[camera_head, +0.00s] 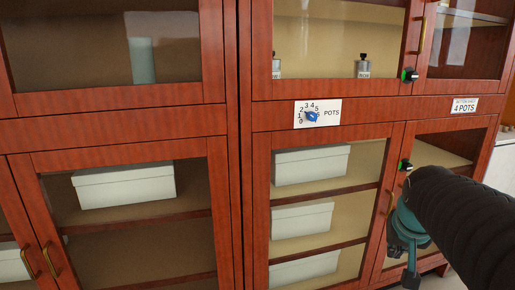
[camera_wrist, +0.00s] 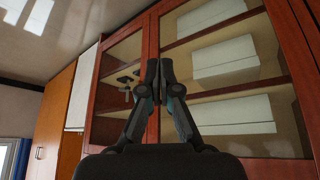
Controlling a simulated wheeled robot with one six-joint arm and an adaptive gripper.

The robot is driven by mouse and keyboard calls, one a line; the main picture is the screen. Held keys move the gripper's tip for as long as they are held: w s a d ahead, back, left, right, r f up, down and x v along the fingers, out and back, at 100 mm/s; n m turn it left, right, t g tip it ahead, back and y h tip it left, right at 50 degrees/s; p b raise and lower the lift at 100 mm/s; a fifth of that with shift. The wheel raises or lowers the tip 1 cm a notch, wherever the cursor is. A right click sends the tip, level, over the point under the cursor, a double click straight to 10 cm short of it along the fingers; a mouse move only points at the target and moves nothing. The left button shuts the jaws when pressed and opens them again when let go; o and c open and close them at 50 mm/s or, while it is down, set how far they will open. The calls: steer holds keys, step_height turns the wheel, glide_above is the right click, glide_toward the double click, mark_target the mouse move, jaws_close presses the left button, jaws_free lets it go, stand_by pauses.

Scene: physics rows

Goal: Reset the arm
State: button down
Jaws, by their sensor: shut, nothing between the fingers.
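My arm comes in from the right edge of the head view, in front of the lower right of the red-brown wooden cabinet (camera_head: 232,150). My gripper points down at its end, and its fingertips are cut off or hard to make out there. In the wrist view my gripper (camera_wrist: 159,68) is shut with its two fingers together and nothing between them. The cabinet's glass doors (camera_wrist: 225,75) stand behind the fingers in that view. I cannot tell the exact gap between the fingers and the cabinet.
White boxes (camera_head: 125,185) stand on shelves behind glass. A dial label with a blue knob (camera_head: 311,116) reads POTS. A "4 POTS" label (camera_head: 464,105) is to its right. Small bottles (camera_head: 363,65) stand on the upper shelf. Black-and-green door locks (camera_head: 409,75) sit on the frames.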

steer(key=s+a+f+n+y, duration=0.2)
steer(key=s+a+f+n, duration=0.2)
steer(key=s+a, duration=0.8)
steer(key=shift+s+a+f, duration=0.35)
steer(key=shift+a, duration=0.6)
stand_by(0.7)
